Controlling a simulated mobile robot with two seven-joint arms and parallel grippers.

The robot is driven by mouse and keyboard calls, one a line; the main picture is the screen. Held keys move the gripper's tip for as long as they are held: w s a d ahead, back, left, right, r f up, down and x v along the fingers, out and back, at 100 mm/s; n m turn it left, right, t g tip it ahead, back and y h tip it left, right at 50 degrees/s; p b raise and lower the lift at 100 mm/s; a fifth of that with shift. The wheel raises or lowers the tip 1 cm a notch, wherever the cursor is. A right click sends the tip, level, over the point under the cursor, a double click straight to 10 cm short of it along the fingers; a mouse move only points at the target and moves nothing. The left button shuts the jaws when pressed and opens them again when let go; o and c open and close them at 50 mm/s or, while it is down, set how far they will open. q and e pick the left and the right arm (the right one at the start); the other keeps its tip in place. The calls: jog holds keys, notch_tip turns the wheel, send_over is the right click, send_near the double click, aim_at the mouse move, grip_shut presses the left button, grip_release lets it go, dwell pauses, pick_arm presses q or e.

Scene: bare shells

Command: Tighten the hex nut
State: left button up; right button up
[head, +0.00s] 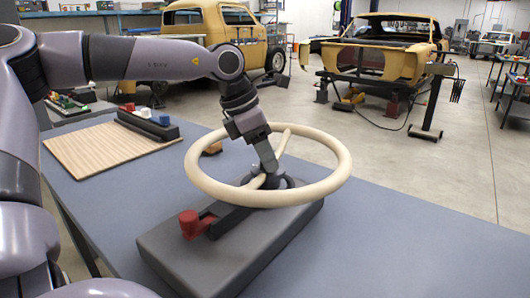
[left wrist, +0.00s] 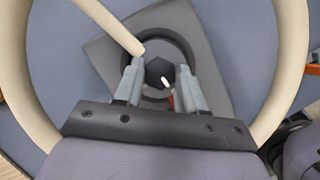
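A cream steering wheel (head: 338,185) sits on a dark hub (head: 288,184) above a grey block (head: 175,255) on the blue-grey table. In the left wrist view, a black hex nut (left wrist: 159,73) with a white mark sits at the centre of the round hub. My left gripper (head: 270,168) reaches down inside the wheel rim to the hub. Its two fingers (left wrist: 160,78) stand on either side of the nut, close to its flats. I cannot tell whether they touch or clamp it. My right gripper is in neither view.
A red piece (head: 192,224) on a dark bar sticks out at the block's front left. The table's right side (head: 430,250) is clear.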

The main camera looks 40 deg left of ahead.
pick_arm(q)
jog(key=o, duration=0.4)
jog(key=shift+p+v, duration=0.35)
jog(key=shift+v, duration=3.25)
jog(key=shift+d, duration=0.1)
